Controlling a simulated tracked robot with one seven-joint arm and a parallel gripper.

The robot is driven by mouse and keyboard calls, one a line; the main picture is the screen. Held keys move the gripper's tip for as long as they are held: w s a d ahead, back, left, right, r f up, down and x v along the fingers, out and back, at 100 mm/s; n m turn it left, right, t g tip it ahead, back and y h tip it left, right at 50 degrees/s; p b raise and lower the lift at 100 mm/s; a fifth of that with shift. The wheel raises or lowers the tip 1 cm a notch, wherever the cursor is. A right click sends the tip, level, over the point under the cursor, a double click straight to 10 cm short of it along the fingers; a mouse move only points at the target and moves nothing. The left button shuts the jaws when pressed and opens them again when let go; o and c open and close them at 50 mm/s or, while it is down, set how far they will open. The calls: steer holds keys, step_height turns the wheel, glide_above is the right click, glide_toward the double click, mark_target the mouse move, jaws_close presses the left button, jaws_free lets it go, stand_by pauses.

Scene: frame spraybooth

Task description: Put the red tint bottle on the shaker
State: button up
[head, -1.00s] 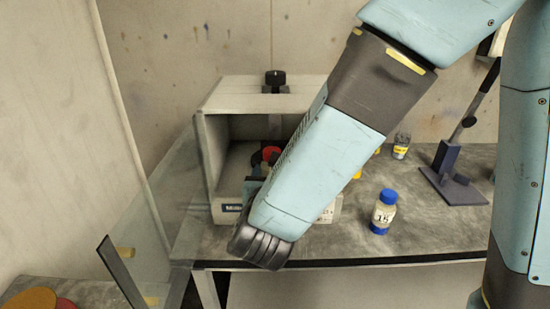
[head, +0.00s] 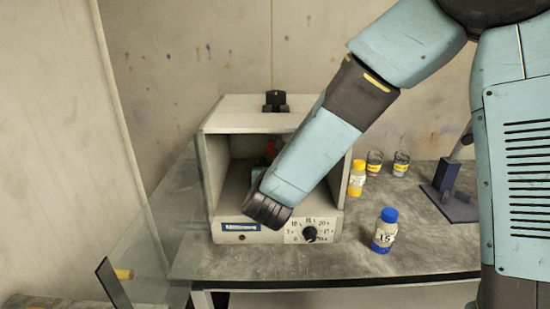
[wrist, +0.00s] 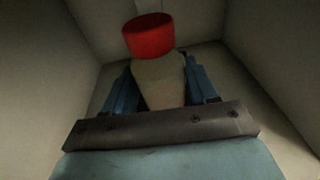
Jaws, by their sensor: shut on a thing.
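In the wrist view, my gripper (wrist: 162,92) is shut on the red tint bottle (wrist: 148,36), which has a red cap and a pale body. The bottle is inside the box, between the blue fingers. In the head view only a bit of red (head: 272,147) shows behind my arm. Whether the bottle touches the shaker's floor is hidden.
A blue-capped bottle (head: 384,231) stands on the bench right of the shaker. A dark stand (head: 450,200) is at the right. A glass panel (head: 165,220) is at the left.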

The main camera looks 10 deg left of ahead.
steer(key=shift+r+x, duration=0.15)
steer(key=shift+x, duration=1.1)
steer(key=shift+r+x, duration=0.2)
steer(key=shift+x, duration=1.05)
steer(key=shift+f, duration=0.2)
steer(key=o, duration=1.3)
steer(key=shift+r, duration=0.15)
steer(key=v, duration=1.2)
